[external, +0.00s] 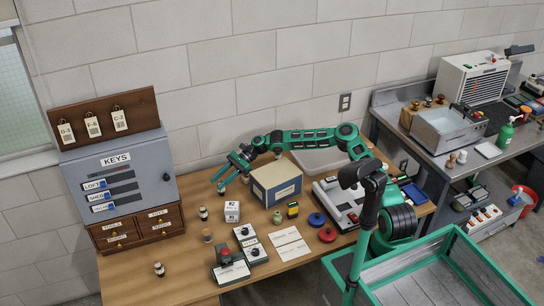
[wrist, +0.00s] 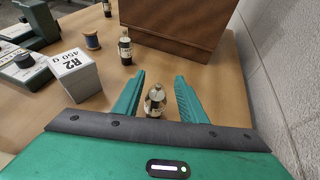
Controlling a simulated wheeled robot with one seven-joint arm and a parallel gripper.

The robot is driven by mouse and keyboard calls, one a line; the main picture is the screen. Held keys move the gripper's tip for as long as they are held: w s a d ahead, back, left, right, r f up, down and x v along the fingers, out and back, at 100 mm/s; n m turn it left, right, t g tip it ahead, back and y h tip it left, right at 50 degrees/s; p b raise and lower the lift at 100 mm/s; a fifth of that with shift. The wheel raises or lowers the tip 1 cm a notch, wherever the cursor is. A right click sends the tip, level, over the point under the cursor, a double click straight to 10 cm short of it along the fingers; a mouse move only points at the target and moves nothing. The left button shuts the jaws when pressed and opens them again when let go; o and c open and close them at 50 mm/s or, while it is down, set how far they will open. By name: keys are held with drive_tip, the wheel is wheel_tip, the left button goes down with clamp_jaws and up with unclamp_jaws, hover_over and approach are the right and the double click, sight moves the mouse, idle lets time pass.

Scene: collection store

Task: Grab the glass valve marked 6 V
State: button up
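A small glass valve (wrist: 155,101) with a pale label and dark base stands between the fingers of my gripper (wrist: 158,84) in the wrist view. The fingers are open, with a gap on both sides of it. In the external view my gripper (external: 221,181) is over the back of the wooden table, and this valve is mostly hidden under it. A second dark valve (wrist: 125,47) stands farther ahead, also in the external view (external: 203,213). A third (wrist: 107,8) stands near the front edge, also in the external view (external: 158,269). I cannot read a 6 V marking on any.
A white R2 450 g box (wrist: 75,75) stands left of my gripper in the wrist view, with a thread spool (wrist: 92,41) beyond. The keys cabinet (external: 118,176) stands ahead. A cardboard box (external: 276,182) is right of the gripper. The wall (wrist: 284,60) is close behind the table.

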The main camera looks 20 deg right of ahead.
drive_tip(key=x, duration=0.4)
drive_tip(key=shift+d+f, duration=0.1)
drive_tip(key=shift+d, duration=0.05)
clamp_jaws()
